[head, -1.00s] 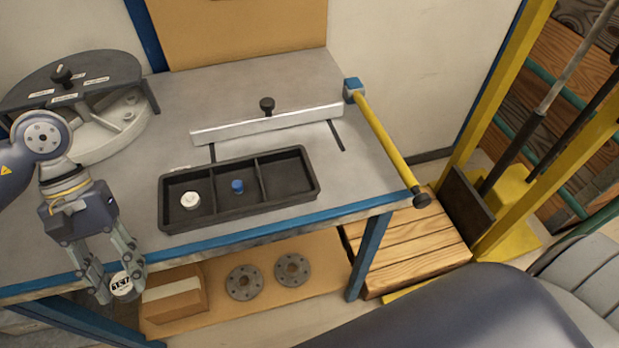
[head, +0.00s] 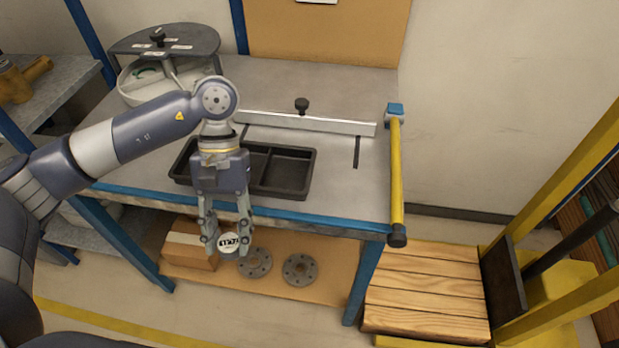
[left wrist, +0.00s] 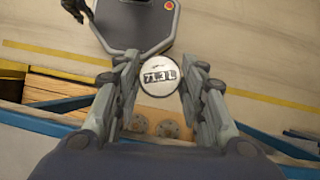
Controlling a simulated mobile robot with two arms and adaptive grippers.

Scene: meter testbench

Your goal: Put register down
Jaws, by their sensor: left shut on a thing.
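The register (head: 229,243) is a small round white disc with a dark digit window. My left gripper (head: 227,240) is shut on it and holds it in front of the bench's blue front edge, above the lower shelf. In the left wrist view the register (left wrist: 159,77) sits between the fingertips of the gripper (left wrist: 160,84), its digits facing the camera. The black divided tray (head: 283,190) lies on the bench top behind the gripper. My left arm hides the tray's left part and whatever lies there. My right gripper is not in view.
A round fixture with a grey lid (head: 165,40) stands at the back left of the bench. A metal rail (head: 310,122) with a black knob lies behind the tray. A yellow bar (head: 396,180) runs along the right edge. Two flanges (head: 300,269) and a box (head: 187,246) occupy the lower shelf.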

